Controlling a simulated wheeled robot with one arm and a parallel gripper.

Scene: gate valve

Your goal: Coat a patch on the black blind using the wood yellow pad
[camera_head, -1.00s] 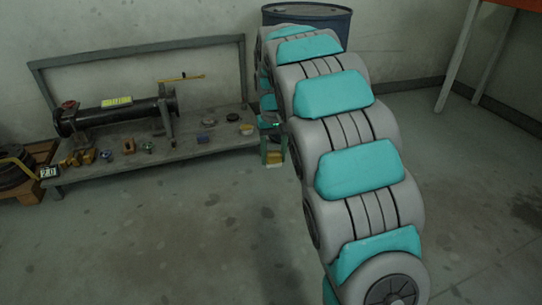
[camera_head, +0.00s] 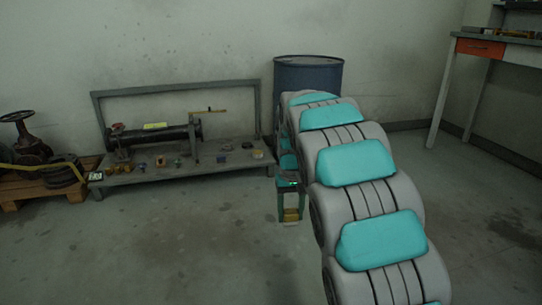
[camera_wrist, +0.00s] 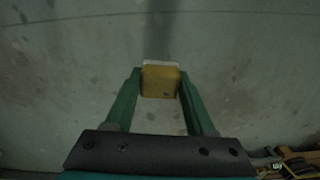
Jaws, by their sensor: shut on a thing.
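My gripper (camera_head: 291,213) is low in front of the bench's right end in the head view. In the wrist view my gripper (camera_wrist: 160,85) is shut on the yellow pad (camera_wrist: 160,82), which has a pale strip along its far edge. The pad also shows as a small yellow block (camera_head: 291,214) in the head view, over open floor and apart from the bench. Small dark discs lie on the right part of the bench; one (camera_head: 227,147) looks black, but I cannot tell for sure which is the blind.
The low grey bench (camera_head: 150,178) also carries a dark pipe assembly (camera_head: 160,137) and several small parts. A blue drum (camera_head: 309,75) stands behind my arm. A pallet (camera_head: 20,190) with a valve is at left, a table (camera_head: 480,48) at right. The front floor is clear.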

